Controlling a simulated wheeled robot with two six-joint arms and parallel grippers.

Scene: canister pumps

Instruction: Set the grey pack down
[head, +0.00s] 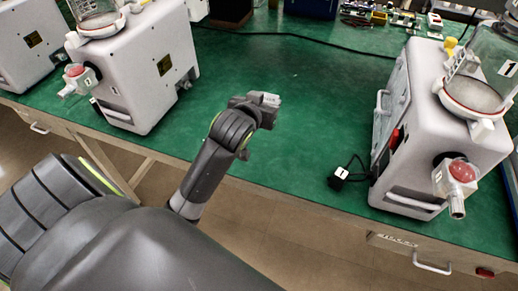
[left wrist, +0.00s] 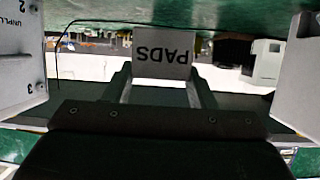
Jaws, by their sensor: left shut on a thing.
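In the head view only a small light grey part of the pack (head: 270,98) shows at the gripper's tip. I cannot tell whether the pack touches the bench. My right gripper is not in view.
A white pump (head: 130,65) stands to the left and another pump (head: 435,125) to the right. A black plug tagged 1 (head: 340,180) lies by the right pump. A black cable crosses the back.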

